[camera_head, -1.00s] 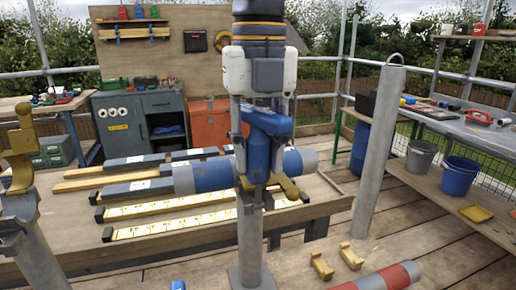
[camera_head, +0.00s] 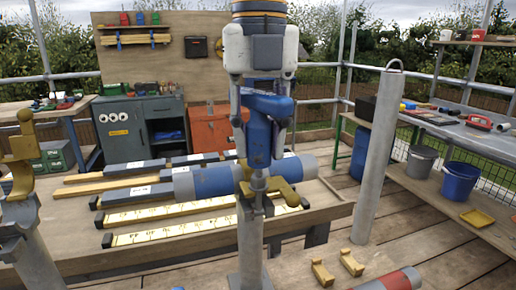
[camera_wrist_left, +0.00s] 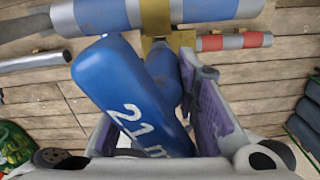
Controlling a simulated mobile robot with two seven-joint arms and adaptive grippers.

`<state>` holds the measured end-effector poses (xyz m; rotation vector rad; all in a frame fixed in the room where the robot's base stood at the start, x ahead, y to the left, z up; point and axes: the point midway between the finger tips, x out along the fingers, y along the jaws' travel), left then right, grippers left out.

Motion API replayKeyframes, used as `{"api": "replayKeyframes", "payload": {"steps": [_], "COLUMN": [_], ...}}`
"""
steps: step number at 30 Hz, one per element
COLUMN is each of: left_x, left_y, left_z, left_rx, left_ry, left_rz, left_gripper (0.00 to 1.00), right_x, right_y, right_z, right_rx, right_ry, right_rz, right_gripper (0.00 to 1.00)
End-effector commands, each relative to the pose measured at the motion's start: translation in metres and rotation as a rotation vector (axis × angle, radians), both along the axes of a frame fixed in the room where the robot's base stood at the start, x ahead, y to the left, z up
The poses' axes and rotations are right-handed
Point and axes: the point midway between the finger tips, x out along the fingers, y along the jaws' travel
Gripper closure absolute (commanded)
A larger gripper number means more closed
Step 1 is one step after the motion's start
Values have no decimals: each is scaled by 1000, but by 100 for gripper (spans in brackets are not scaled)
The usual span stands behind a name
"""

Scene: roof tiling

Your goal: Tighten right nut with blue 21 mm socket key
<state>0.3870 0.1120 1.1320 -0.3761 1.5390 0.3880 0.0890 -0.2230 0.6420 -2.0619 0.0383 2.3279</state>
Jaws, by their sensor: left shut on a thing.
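The blue 21 mm socket key (camera_head: 259,138) is between the fingers of my left gripper (camera_head: 262,150), which reaches down from above and is shut on it. In the left wrist view the blue handle (camera_wrist_left: 130,95) shows part of its "21 m" lettering. The key points down, and its grey shaft (camera_head: 258,184) shows above the brass clamp (camera_head: 286,192) on the upright post (camera_head: 250,240). The clamp lies by the blue and grey horizontal tube (camera_head: 210,180). I cannot make out the right nut, nor whether the socket touches it. My right gripper is not in view.
Another post with a brass clamp (camera_head: 22,150) stands at the left edge. A grey post (camera_head: 378,150) stands to the right. Two brass pieces (camera_head: 322,273) and a red and grey tube (camera_head: 400,281) lie on the planks in front. Buckets (camera_head: 460,178) stand at right.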

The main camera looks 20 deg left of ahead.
Motion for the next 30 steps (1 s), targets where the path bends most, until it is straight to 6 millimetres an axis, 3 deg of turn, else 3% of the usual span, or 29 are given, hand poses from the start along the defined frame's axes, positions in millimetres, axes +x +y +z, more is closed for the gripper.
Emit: {"api": "replayKeyframes", "payload": {"steps": [14,30], "left_x": [0,0], "left_y": [0,0], "left_z": [27,29], "left_rx": [0,1], "left_ry": [6,7], "left_rz": [0,0], "left_gripper": [100,100], "right_x": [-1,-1], "right_y": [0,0], "right_z": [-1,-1], "right_rx": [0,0], "right_ry": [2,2], "right_rz": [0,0], "right_gripper": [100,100]}}
